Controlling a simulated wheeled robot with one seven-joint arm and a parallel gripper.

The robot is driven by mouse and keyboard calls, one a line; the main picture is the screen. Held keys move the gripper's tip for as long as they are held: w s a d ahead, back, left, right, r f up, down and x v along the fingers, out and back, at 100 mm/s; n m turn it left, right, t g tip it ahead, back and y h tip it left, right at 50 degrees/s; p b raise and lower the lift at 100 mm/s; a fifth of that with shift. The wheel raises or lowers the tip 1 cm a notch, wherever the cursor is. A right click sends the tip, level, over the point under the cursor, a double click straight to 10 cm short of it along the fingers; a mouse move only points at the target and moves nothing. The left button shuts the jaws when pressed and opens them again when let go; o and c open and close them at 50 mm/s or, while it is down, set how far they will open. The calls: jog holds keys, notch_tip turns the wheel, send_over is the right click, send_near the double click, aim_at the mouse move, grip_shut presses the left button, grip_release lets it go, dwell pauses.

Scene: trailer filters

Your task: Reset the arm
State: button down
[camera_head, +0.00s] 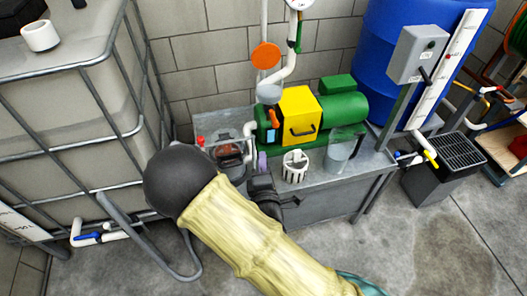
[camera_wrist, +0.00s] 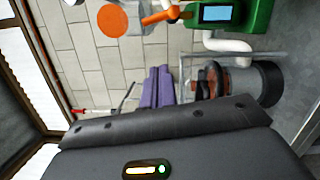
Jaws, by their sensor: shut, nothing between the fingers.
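My gripper (camera_head: 262,157) is in front of the workbench in the head view, past the dark round joint and pale sleeve of my arm. Its two purple fingers stand side by side in the wrist view (camera_wrist: 158,72), shut and empty. The dark wrist body fills the bottom of that view and hides the finger bases. The fingers appear close to the bench's left front in the head view; the exact gap cannot be told.
The metal bench (camera_head: 340,185) carries a green pump with a yellow box (camera_head: 299,115), a white basket (camera_head: 295,165) and a clear cup (camera_head: 339,152). A caged tank (camera_head: 75,110) stands left, a blue barrel (camera_head: 385,55) behind. Floor at the front right is clear.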

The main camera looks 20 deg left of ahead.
dwell(0.5)
jog(key=w+d+f+m+g+h, duration=0.1)
jog(key=w+d+m+g+h, duration=0.15)
jog(key=d+m, duration=0.45)
jog(key=w+d+f+m+g+h, duration=0.2)
jog(key=d+m+g+h, duration=0.15)
jog(key=d+m, duration=0.3)
jog(key=s+d+r+m+g, duration=0.4)
jog(key=s+d+m, duration=0.15)
jog(key=d, duration=0.25)
jog(key=s+d+r+m+g, duration=0.4)
jog(key=s+d+m, duration=0.1)
jog(key=s+d, duration=0.25)
notch_tip(320, 180, up, 19)
jog(key=p, duration=1.9)
jog(key=shift+d+g, duration=0.15)
jog(key=shift+g, duration=0.15)
jog(key=shift+w, duration=0.1)
